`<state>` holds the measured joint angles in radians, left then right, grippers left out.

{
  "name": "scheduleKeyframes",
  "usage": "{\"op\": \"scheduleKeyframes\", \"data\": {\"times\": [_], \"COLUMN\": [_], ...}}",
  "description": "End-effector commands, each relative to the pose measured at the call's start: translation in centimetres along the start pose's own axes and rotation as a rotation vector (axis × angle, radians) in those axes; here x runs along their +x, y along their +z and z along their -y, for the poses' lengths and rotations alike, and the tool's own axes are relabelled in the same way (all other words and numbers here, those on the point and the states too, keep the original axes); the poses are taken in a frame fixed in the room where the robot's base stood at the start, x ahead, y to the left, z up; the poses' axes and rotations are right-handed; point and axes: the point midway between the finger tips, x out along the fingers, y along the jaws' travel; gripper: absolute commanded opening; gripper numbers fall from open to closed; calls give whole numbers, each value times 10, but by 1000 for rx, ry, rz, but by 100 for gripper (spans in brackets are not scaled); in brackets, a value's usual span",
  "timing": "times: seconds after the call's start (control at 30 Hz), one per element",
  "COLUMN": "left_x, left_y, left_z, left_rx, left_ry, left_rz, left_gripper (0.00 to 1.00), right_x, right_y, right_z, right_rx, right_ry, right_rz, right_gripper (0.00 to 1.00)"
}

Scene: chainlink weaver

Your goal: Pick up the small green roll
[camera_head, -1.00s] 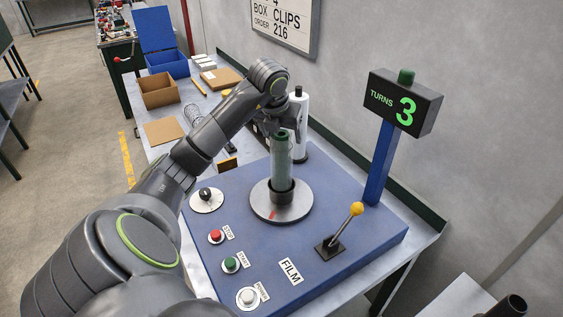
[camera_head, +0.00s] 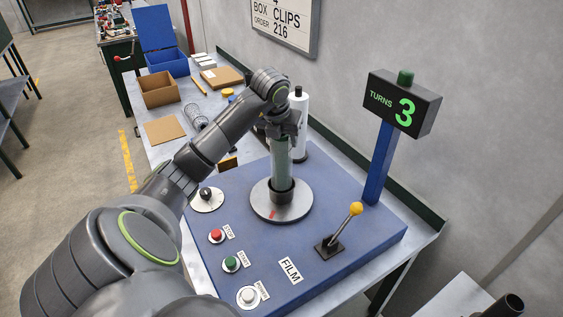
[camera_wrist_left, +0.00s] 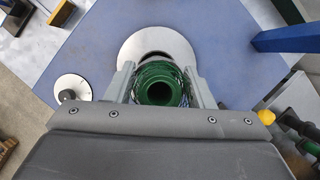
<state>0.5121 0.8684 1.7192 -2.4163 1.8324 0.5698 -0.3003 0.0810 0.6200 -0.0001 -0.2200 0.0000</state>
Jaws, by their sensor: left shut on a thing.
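The small green roll (camera_head: 280,161) stands upright in the dark cup at the centre of the round metal turntable (camera_head: 264,209). In the left wrist view the roll (camera_wrist_left: 159,88) is seen from above, with its dark green hollow core facing up, between the two fingers. My left gripper (camera_head: 281,136) points down over the roll and is shut on its upper part; it also shows in the left wrist view (camera_wrist_left: 160,84). My right gripper does not show.
The turntable is on a blue machine base (camera_head: 335,254) with a dial, buttons and a yellow-knobbed lever (camera_head: 355,209). A white roll (camera_head: 301,126) stands close behind the gripper. A blue post holds the "TURNS 3" sign (camera_head: 400,103) at right.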

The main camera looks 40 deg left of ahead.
Motion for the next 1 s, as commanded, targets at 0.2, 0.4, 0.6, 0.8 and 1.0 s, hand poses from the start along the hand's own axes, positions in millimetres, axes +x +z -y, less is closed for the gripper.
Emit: {"op": "scheduleKeyframes", "data": {"times": [0.2, 0.4, 0.6, 0.8, 1.0], "left_x": [-2, -22, -65, -89, -94], "left_y": [1, 10, 28, 37, 39], "left_z": [0, 0, 0, 0, 0], "left_rx": [0, 1, -1, 0, 0], "left_ry": [0, 0, -1, 0, 0], "left_rz": [3, 9, 8, 1, 1], "left_gripper": [4, 4, 4, 4, 4], "right_x": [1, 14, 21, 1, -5], "right_y": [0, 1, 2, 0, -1], "right_z": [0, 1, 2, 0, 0], "right_rx": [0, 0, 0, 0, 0], "right_ry": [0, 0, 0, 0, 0], "right_rz": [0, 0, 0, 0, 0], "right_gripper": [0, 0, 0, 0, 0]}}
